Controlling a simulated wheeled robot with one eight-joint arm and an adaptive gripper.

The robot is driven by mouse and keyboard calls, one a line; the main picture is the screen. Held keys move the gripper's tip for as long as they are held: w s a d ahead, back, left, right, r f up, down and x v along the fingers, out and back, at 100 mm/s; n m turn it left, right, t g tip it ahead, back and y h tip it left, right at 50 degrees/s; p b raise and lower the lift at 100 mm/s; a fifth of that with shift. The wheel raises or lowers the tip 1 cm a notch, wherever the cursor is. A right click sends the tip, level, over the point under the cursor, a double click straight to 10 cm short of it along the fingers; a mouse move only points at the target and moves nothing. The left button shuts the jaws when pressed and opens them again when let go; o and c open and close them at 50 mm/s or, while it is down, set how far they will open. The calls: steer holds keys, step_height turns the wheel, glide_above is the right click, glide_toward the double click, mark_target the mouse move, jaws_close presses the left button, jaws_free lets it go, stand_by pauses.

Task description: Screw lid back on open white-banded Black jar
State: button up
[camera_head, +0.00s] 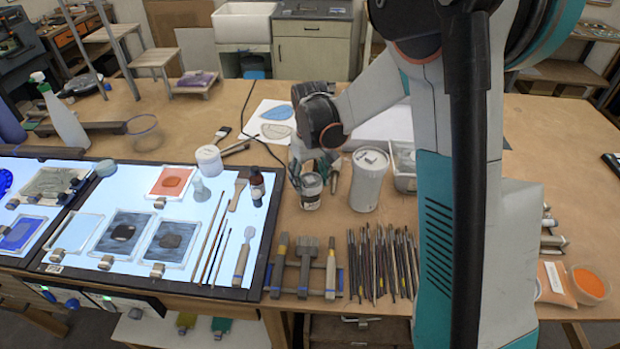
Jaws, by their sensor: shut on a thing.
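The jar (311,193) stands upright on the wooden bench, right of the light table. It is dark with a wide white band and a pale top edge. My gripper (315,172) is directly above the jar, pointing down, with its dark fingers close to the jar's top. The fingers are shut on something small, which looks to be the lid. My fingers and wrist mostly hide it. I cannot tell whether it touches the jar's rim.
A tall white canister (369,182) stands close on the right. A brown bottle (257,188) and a white jar (209,160) stand to the left. Tools (304,262) and several brushes (384,262) lie along the front edge. The bright light table (205,262) holds glass panes.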

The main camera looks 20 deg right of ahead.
steer(key=shift+f, duration=0.1)
stand_by(0.5)
steer(key=m+b, duration=0.1)
steer(key=m, duration=0.3)
steer(key=shift+m, duration=0.6)
steer(key=m+b, duration=0.1)
steer(key=m, duration=0.4)
steer(key=m, duration=0.5)
steer(key=shift+f+b, duration=0.1)
steer(key=shift+b, duration=0.3)
